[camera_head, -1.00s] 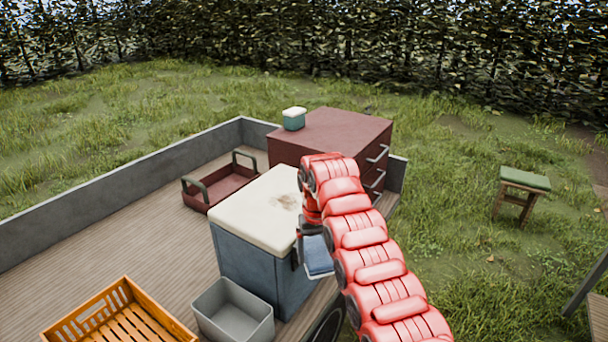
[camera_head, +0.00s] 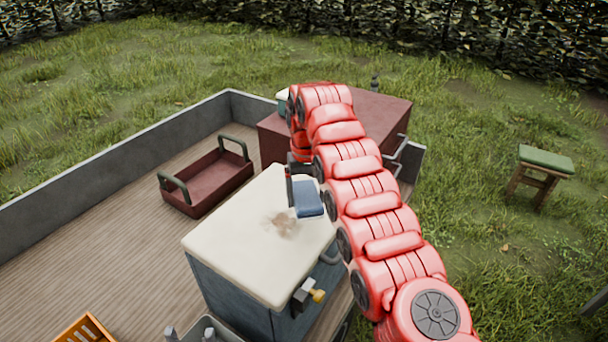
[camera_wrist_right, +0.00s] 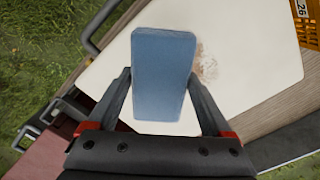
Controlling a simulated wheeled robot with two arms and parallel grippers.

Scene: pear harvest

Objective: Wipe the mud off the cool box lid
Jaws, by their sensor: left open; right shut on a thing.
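The cool box (camera_head: 235,295) has a cream lid (camera_head: 235,235) with a brown mud smear (camera_head: 283,223) near its middle right; the smear also shows in the wrist view (camera_wrist_right: 207,66). My right gripper (camera_wrist_right: 160,76) is shut on a blue sponge-like block (camera_head: 308,200), which also fills the middle of the wrist view (camera_wrist_right: 163,50). The block is over the lid's far right part, just beyond the smear; I cannot tell whether it touches. My left gripper (camera_head: 190,333) shows only its fingertips at the bottom edge, apart and empty, by the grey bin.
A dark red chest (camera_head: 372,112) stands behind the box. A red tray with handles (camera_head: 208,180) lies on the wooden bed. A yellow-ended fitting (camera_head: 317,296) sticks out at the box's side.

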